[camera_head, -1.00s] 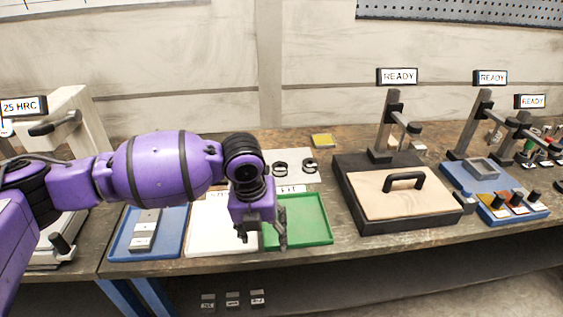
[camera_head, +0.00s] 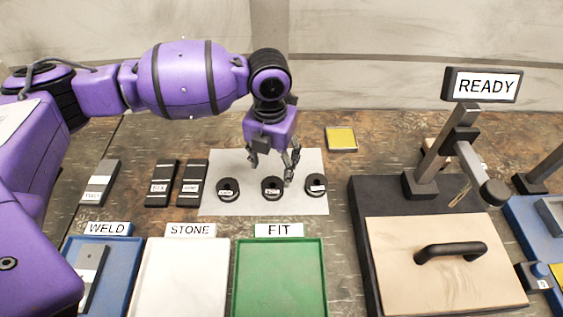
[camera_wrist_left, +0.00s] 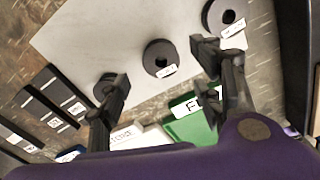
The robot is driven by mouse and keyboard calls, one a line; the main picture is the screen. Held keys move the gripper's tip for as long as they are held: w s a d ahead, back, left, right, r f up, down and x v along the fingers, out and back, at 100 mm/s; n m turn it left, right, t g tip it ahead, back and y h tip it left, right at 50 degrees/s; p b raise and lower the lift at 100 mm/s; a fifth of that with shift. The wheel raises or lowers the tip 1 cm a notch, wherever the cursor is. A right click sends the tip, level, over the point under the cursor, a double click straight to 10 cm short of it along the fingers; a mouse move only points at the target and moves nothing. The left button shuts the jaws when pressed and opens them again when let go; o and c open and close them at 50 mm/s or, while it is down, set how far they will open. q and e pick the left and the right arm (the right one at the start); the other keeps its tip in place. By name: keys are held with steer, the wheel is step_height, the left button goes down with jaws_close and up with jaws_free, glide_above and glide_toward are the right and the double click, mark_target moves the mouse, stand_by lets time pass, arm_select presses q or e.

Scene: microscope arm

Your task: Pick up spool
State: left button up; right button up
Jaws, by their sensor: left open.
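Three black ring-shaped spools with small white labels lie in a row on a white sheet (camera_head: 312,162): a left spool (camera_head: 224,183), a middle spool (camera_head: 265,185) and a right spool (camera_head: 316,178). My left gripper (camera_head: 272,170) is open and empty, pointing down over the sheet just behind the middle spool. In the left wrist view the middle spool (camera_wrist_left: 151,50) shows between the spread fingers (camera_wrist_left: 158,72), apart from them. One finger partly covers an end spool (camera_wrist_left: 103,84); the other end spool (camera_wrist_left: 213,17) is at the top. The label text is too small to read.
In front stand a blue WELD tray (camera_head: 122,285), a white STONE tray (camera_head: 185,280) and a green FIT tray (camera_head: 280,280). Several dark blocks (camera_head: 160,170) lie left of the sheet. A stand with a READY sign (camera_head: 485,86) rises at right.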

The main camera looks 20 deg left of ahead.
mark_target(271, 183)
arm_select(q)
steer(key=shift+s+f, duration=0.2)
steer(key=shift+f, duration=0.4)
steer(key=shift+s+f, duration=0.15)
steer(key=shift+f, duration=0.65)
steer(key=f, duration=0.4)
steer(key=shift+a+f, duration=0.2)
steer(key=shift+f, duration=0.15)
arm_select(e)
steer(key=shift+s+r, duration=0.15)
steer(key=shift+s, duration=0.05)
arm_select(q)
steer(key=shift+c, duration=0.5)
steer(key=c, duration=1.1)
steer(key=shift+c, duration=0.5)
steer(key=shift+r, duration=0.15)
